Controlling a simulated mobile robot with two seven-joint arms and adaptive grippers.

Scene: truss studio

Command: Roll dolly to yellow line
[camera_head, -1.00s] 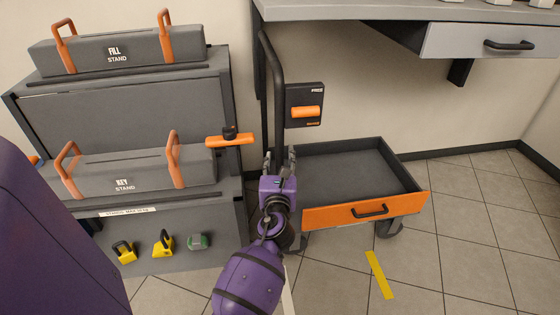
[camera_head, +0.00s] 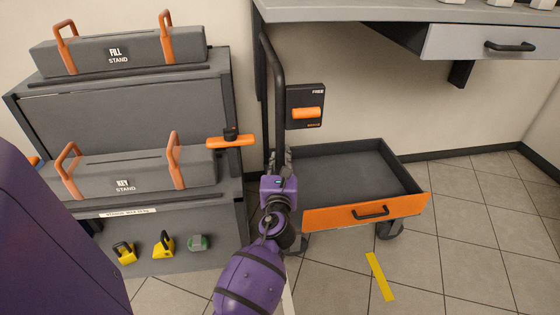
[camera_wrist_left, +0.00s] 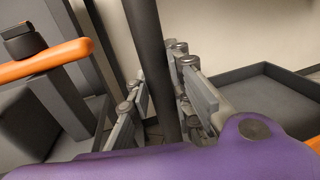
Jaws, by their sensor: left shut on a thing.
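The dolly is a dark grey tray (camera_head: 345,180) with an orange front panel (camera_head: 340,213), casters, and a tall black push handle (camera_head: 277,90) at its left end. My left gripper (camera_head: 278,165) is at the handle's upright bar. In the left wrist view the bar (camera_wrist_left: 150,60) stands between the two fingers (camera_wrist_left: 160,110), which are shut on it. My right gripper is not in view.
A grey rack (camera_head: 120,110) with cases labelled FILL STAND and KEY STAND stands left of the dolly. An orange lever (camera_head: 230,141) sticks out from its right side. A bench (camera_head: 400,12) overhangs the dolly. Tiled floor (camera_head: 470,250) is clear at right.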

